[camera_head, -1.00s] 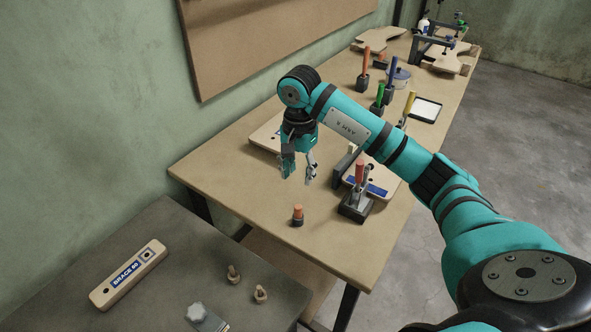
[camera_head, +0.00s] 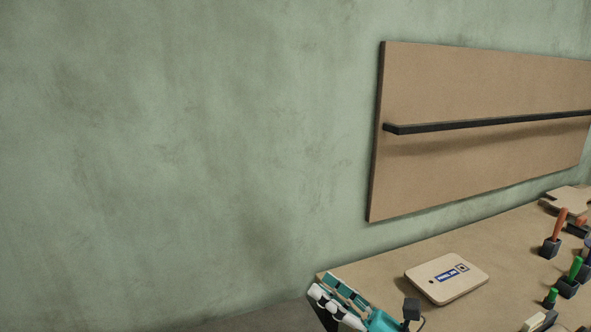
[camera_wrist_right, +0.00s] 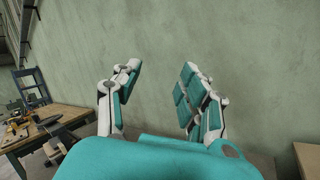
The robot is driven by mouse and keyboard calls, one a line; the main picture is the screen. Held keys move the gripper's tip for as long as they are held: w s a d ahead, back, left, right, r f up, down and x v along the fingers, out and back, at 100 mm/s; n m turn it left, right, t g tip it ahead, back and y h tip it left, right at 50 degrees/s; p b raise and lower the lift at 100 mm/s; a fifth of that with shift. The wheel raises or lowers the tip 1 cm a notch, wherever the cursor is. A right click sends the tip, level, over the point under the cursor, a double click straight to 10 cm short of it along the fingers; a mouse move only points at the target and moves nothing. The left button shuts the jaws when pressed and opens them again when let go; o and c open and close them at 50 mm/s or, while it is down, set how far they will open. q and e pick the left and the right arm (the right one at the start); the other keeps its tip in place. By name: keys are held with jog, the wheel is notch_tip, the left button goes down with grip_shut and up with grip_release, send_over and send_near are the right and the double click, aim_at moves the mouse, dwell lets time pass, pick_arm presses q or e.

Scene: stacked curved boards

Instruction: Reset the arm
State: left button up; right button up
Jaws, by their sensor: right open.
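My right gripper (camera_head: 336,297) shows at the bottom of the head view, in front of the near left corner of the wooden workbench. In the right wrist view its two fingers (camera_wrist_right: 155,95) are spread apart with nothing between them, and the green wall lies behind them. The rest of my right arm is mostly below the head view. My left gripper is not in view.
A labelled wooden board (camera_head: 447,278) lies on the workbench (camera_head: 385,272). Several coloured-handled tools, one an orange-handled one (camera_head: 554,235), stand at the right. A brown wall panel (camera_head: 470,175) with a dark rail hangs behind. Another table (camera_wrist_right: 62,112) shows in the wrist view.

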jog(key=d+f+m+t+h, duration=0.35)
jog(key=d+m+h, duration=0.4)
jog(key=m, duration=0.45)
jog(key=d+f+m+t+h, duration=0.35)
jog(key=d+m+h, duration=0.25)
jog(key=m+h, duration=0.5)
jog(key=s+d+f+m+g, duration=0.2)
jog(key=f+m+g, duration=0.1)
jog(key=f+m, duration=0.2)
jog(key=s+d+f+m+g, duration=0.2)
jog(key=f+m, duration=0.2)
jog(key=f, duration=0.1)
jog(key=s+a+f+m+g, duration=0.1)
jog(key=s+f+m+g, duration=0.2)
jog(key=s+f+g, duration=0.5)
jog(key=s+a+f+m+g, duration=0.1)
jog(key=s+f+m+g, duration=0.3)
jog(key=s, duration=0.8)
jog(key=s+f, duration=0.3)
jog(key=f, duration=2.7)
jog(key=s+d+f+g, duration=0.1)
jog(key=s+d+f, duration=0.1)
jog(key=s+f, duration=1.2)
jog(key=shift+s+d+n+g+y+b, duration=0.3)
jog(key=shift+s+y+b, duration=0.05)
jog(key=shift+s, duration=0.6)
